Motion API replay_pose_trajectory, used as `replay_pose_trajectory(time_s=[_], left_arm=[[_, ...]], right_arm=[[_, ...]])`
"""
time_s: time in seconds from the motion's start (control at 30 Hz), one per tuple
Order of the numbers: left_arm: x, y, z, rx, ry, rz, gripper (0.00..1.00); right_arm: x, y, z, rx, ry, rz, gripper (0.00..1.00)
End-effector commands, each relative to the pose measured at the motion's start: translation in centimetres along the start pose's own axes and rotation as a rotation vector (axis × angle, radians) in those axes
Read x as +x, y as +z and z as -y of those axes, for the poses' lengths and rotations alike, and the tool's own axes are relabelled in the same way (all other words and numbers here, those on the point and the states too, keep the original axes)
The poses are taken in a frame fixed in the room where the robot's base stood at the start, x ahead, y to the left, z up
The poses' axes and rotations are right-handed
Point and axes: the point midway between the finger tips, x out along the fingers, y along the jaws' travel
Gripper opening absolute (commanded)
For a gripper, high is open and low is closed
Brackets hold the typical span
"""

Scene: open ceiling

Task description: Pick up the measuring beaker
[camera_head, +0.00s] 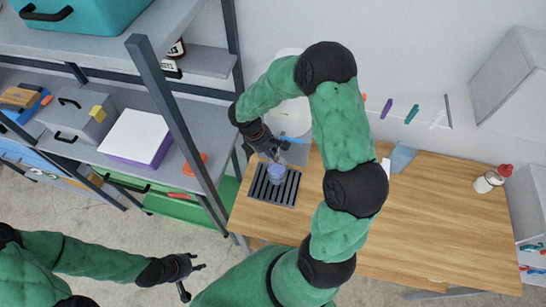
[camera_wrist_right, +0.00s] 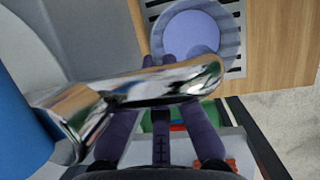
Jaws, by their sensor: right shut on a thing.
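The measuring beaker (camera_head: 277,173) is a clear round cup, bluish-purple inside, over the dark slotted grate (camera_head: 263,189) at the left end of the wooden table. My right gripper (camera_head: 272,157) reaches down to it from behind. In the right wrist view, the fingertips (camera_wrist_right: 180,60) are closed at the near rim of the beaker (camera_wrist_right: 198,34). A shiny metal spout (camera_wrist_right: 150,85) crosses in front of the fingers and hides part of the grip. Whether the beaker touches the grate is unclear. My left gripper (camera_head: 193,279) is open and empty over the floor.
The wooden table (camera_head: 440,220) is mostly clear to the right. A small white bottle with a red top (camera_head: 489,181) stands at its far right. Grey metal shelving (camera_head: 176,120) stands close on the left. A white box (camera_head: 135,137) lies on the shelf.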

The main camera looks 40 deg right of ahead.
Motion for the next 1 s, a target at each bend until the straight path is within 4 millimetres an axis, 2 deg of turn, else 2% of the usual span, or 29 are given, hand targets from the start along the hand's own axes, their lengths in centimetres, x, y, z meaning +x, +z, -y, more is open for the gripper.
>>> replay_pose_trajectory(time_s=[0.07,1.0], left_arm=[[-0.1,0.0,0.0,0.000,0.000,0.000,0.40],[0.4,0.0,0.1,0.000,0.000,0.000,0.40]], right_arm=[[-0.7,0.1,0.0,0.000,0.001,0.000,0.00],[-4.9,-10.4,-1.4,-0.001,0.001,0.000,0.00]])
